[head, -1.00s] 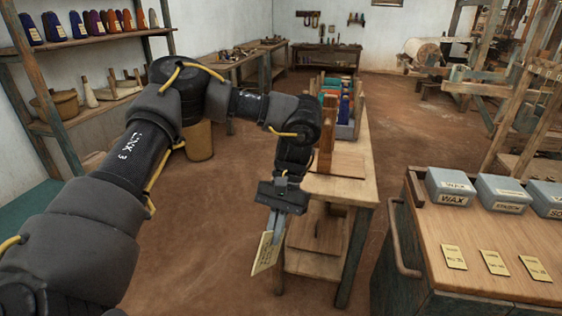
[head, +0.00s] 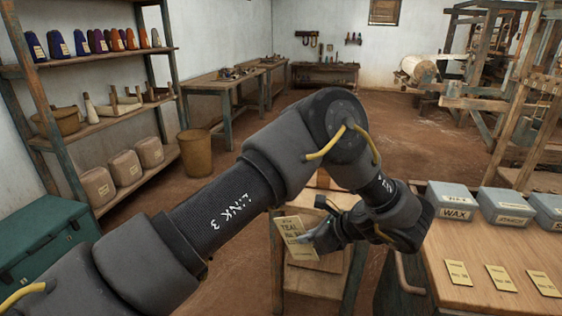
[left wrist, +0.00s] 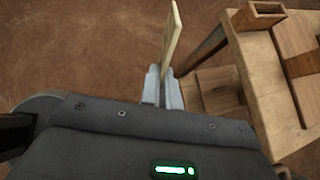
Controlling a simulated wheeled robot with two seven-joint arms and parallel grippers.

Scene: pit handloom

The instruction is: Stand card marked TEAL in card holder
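The tan card (head: 289,238), with TEAL readable on it, is held upright and slightly tilted, its printed face towards the head camera. My left gripper (head: 310,237) is shut on the card's edge. In the left wrist view the card (left wrist: 173,36) shows nearly edge-on between the fingers (left wrist: 163,88), clear of the wooden table (left wrist: 252,62). A small wooden piece (left wrist: 262,14) stands on that table; I cannot tell whether it is the card holder. My arm hides much of the table in the head view. My right gripper is not in view.
At right, a wooden-topped cabinet (head: 450,272) bears grey boxes, one marked WAX (head: 456,200), and several flat cards (head: 457,273). A shelf rack (head: 75,133) and a green chest (head: 45,240) stand at left. The brown floor (head: 225,215) between is open.

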